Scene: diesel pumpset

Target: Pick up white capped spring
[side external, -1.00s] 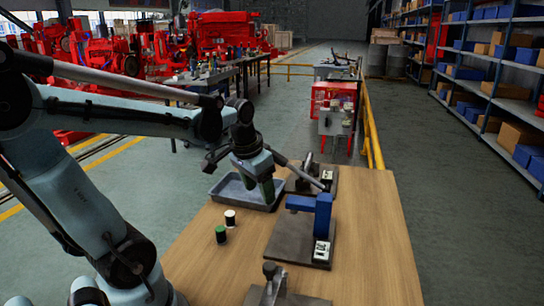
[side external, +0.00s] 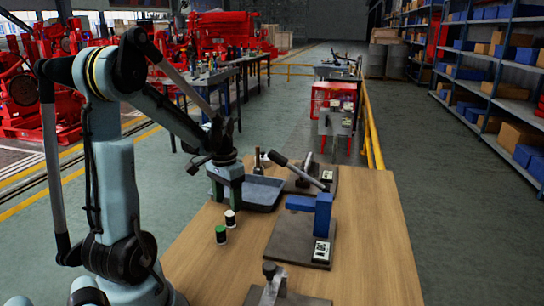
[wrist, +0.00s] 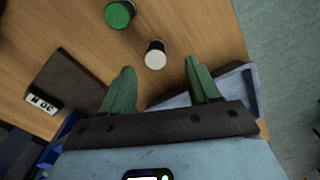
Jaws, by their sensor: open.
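The white capped spring (side external: 230,219) stands upright on the wooden table, dark-bodied with a white top. In the wrist view its white cap (wrist: 155,58) shows just beyond the fingertips, roughly between their lines. My gripper (side external: 227,197) points down, close above and behind the spring in the side view. In the wrist view my gripper (wrist: 159,70) has its two green fingers wide apart with nothing between them. I cannot tell the exact height gap to the spring.
A green capped spring (side external: 221,235) stands close beside the white one; its cap (wrist: 118,14) shows in the wrist view. A grey tray (side external: 263,197) lies behind my gripper. A fixture with a blue block (side external: 322,215) stands to the right.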

